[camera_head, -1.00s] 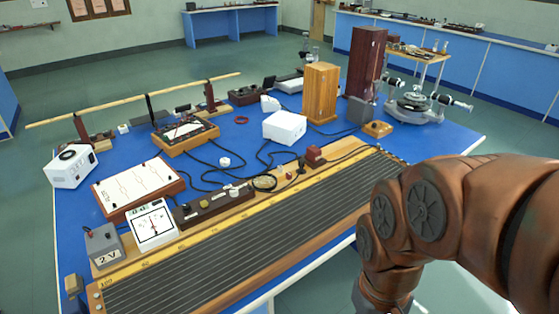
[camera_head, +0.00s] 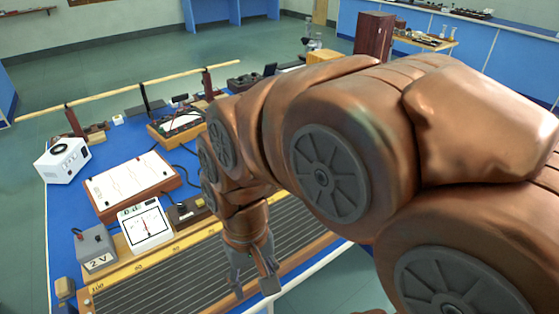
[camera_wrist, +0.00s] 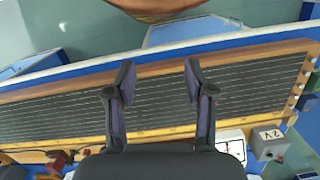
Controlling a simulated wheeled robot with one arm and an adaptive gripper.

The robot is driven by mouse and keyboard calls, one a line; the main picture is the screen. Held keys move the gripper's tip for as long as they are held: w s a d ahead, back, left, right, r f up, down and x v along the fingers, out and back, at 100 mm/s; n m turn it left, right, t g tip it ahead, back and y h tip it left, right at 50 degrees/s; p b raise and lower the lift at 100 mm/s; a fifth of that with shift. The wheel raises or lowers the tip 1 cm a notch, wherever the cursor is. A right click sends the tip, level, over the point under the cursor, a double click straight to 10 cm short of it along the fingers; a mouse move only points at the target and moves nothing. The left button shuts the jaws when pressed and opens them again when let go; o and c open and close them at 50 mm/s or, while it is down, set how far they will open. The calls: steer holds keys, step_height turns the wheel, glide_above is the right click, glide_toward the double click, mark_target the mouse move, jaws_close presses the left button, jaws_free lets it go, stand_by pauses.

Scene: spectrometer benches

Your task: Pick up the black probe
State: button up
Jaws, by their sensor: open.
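I cannot make out the black probe for certain in either current view; my arm covers the middle and right of the bench in the head view. My gripper (camera_head: 254,284) points down over the long wire board (camera_head: 180,278) near the bench's front edge. In the wrist view my gripper (camera_wrist: 160,78) has its two dark fingers apart with nothing between them. The striped wire board (camera_wrist: 60,115) runs across behind the fingers. Small dark and red parts at the lower left there are too small to name.
A grey 2 V box (camera_head: 95,249), a white dial meter (camera_head: 146,227) and a white-topped board (camera_head: 132,183) stand left of my gripper. A white device (camera_head: 61,160) is at the bench's left edge. A long yellow rod (camera_head: 130,89) spans the back. The wire board's top looks clear.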

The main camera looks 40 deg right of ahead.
steer(key=w+d+m+t, duration=0.3)
steer(key=w+d+m, duration=1.3)
steer(key=w+m, duration=0.25)
steer(key=w+d+f+m+t, duration=0.1)
steer(key=w+d+f+m, duration=0.2)
steer(key=d+m, duration=0.75)
steer(key=w+d+f+m+t, duration=0.25)
steer(key=d+m, duration=0.25)
steer(key=d, duration=1)
steer(key=shift+g+h, duration=0.35)
steer(key=shift+h, duration=0.05)
steer(key=shift+w+d+f+p, duration=0.1)
steer(key=shift+w+f+p, duration=0.2)
steer(key=shift+w+f, duration=0.75)
steer(key=shift+w+f+p, duration=0.25)
steer(key=shift+w+f, duration=0.55)
steer(key=shift+f, duration=0.45)
steer(key=shift+w+d+f, duration=0.1)
steer(key=shift+w+f, duration=0.05)
steer(key=shift+f, duration=0.4)
jaws_close()
